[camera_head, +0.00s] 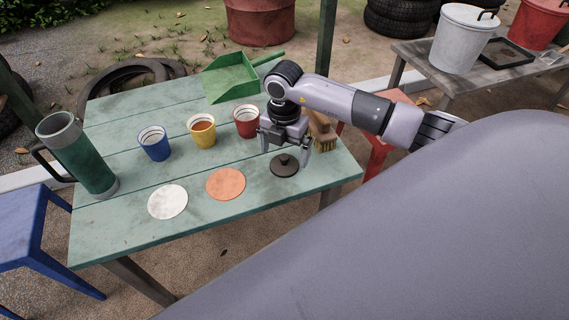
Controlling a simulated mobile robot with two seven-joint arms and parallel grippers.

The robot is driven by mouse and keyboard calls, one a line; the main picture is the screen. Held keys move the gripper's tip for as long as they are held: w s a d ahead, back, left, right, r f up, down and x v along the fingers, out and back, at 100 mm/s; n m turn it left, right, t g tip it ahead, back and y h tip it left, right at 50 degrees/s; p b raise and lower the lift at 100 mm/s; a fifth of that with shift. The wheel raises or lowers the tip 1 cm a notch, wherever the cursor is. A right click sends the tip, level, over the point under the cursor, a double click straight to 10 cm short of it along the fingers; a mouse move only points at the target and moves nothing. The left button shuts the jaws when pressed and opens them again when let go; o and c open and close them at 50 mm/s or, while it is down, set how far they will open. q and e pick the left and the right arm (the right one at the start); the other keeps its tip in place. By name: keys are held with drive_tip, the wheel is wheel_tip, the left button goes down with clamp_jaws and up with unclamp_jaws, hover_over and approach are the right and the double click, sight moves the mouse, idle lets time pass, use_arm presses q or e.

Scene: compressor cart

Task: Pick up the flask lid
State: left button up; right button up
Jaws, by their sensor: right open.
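The flask lid (285,166) is a dark brown disc with a small knob, lying on the green table (130,232) near its right end. My right gripper (286,150) is just above and behind the lid, pointing down. It is open, with its fingers apart and nothing seen between them. Whether a finger touches the lid cannot be told. The green flask (80,155) stands at the table's left end with its dark handle on the left. My left gripper is not in view.
Blue (155,145), yellow (202,130) and red (246,121) cups stand behind the white (168,202) and orange (226,184) discs. A brush (324,135) lies right of my gripper. A green dustpan (230,78) lies at the back.

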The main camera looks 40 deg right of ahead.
wheel_tip(320, 180, down, 3)
drive_tip(key=shift+r, duration=0.1)
drive_tip(key=c, duration=1)
drive_tip(key=shift+r, duration=0.1)
drive_tip(key=shift+r, duration=0.1)
